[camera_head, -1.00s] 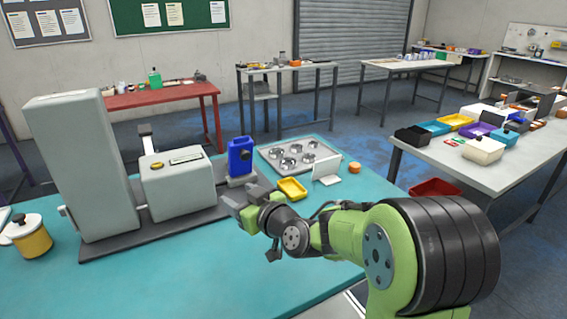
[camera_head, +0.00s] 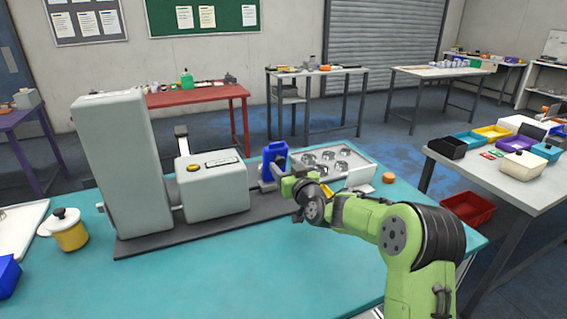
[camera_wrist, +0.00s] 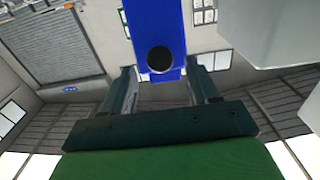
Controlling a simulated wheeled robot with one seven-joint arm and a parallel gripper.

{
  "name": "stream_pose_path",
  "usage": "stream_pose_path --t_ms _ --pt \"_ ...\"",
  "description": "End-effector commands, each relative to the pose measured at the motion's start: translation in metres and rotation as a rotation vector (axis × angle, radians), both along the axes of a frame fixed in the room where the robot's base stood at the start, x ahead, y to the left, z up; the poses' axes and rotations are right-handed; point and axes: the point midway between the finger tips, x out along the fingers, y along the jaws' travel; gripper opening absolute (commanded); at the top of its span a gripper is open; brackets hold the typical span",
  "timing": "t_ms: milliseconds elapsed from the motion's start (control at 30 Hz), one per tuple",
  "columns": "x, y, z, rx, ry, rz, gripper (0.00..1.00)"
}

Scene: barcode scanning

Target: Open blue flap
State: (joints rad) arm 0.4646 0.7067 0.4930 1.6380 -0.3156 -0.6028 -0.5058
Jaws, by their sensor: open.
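The blue flap (camera_head: 274,153) stands upright at the right end of the grey machine on the teal table. In the wrist view the blue flap (camera_wrist: 153,22) fills the top middle, with its round black knob (camera_wrist: 160,59) facing me. My gripper (camera_head: 282,177) is at the lower front of the flap and hides part of it. In the wrist view my gripper (camera_wrist: 162,76) is open and empty, one finger to each side of the knob's line. I cannot tell whether the fingertips reach past the knob or touch anything.
The grey machine box (camera_head: 212,190) and tall grey column (camera_head: 115,165) stand left of the flap. A tray with round metal parts (camera_head: 362,172) lies behind my gripper, and an orange piece (camera_head: 389,178) to its right. The table's front middle (camera_head: 220,280) is clear.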

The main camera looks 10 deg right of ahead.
Motion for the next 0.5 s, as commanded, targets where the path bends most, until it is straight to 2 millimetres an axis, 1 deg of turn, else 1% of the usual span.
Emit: stream_pose_path --t_ms 33,167,433,467,500 --pt "0.008 0.003 0.000 0.001 -0.002 0.003 0.60" --pt "0.019 0.004 0.000 0.001 0.000 0.001 0.60" --pt "0.022 0.005 0.000 0.000 0.001 0.001 0.60" --pt "0.022 0.005 0.000 -0.001 0.001 0.001 0.57" --pt "0.021 0.005 0.000 -0.001 0.000 0.001 0.51"
